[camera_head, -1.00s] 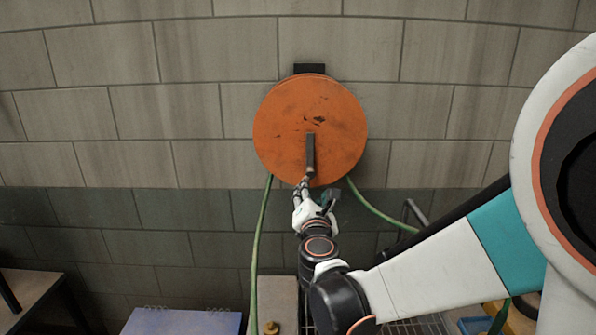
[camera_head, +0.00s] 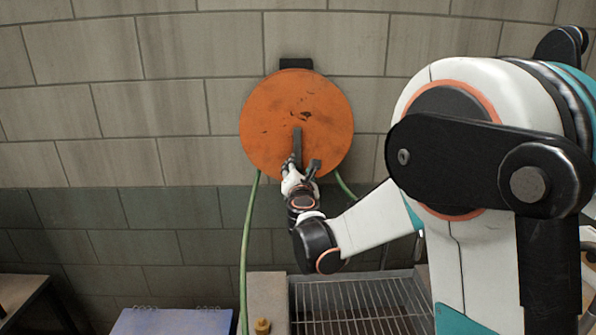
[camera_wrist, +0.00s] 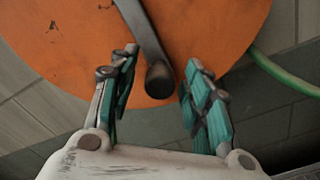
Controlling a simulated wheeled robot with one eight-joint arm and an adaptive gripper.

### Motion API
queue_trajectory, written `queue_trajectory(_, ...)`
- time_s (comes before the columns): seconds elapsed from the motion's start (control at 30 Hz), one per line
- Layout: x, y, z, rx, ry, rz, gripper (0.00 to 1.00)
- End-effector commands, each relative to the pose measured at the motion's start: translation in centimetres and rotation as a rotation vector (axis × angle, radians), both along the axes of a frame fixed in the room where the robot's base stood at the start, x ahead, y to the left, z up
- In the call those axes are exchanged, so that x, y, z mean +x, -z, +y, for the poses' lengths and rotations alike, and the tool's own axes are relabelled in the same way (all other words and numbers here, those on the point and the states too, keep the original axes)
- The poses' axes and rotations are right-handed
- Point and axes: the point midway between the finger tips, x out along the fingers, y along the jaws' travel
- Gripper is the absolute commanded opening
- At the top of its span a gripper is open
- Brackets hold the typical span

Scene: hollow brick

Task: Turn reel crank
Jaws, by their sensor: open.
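The orange reel (camera_head: 262,112) is a round, scuffed disc mounted on the block wall. Its dark crank arm (camera_head: 297,140) hangs downward from the disc's middle. In the wrist view the reel (camera_wrist: 214,30) fills the top, and the crank arm (camera_wrist: 146,30) ends in a dark, rounded handle (camera_wrist: 159,79) facing me. My gripper (camera_wrist: 162,80) is open, with one teal-padded finger on each side of the handle and gaps visible on both sides. In the head view my gripper (camera_head: 301,170) is at the reel's lower part and hides the handle.
A green hose (camera_head: 249,235) hangs from the reel's left side, and another length shows at its right (camera_wrist: 285,77). Below are a wire rack (camera_head: 350,305), a blue notebook (camera_head: 172,321) and a brown table (camera_head: 22,290) at the left. The wall around the reel is clear.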

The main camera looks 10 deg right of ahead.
Motion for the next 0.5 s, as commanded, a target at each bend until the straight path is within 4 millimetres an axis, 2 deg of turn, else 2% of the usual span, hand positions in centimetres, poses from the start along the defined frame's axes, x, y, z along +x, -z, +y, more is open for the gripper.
queue_trajectory(0.1, -0.02, 0.00, 0.00, 0.000, 0.000, 0.000, 0.44)
queue_trajectory(0.3, -0.03, 0.00, 0.01, 0.000, 0.000, 0.000, 0.00)
queue_trajectory(0.5, -0.03, 0.00, -0.02, -0.002, 0.000, 0.000, 0.00)
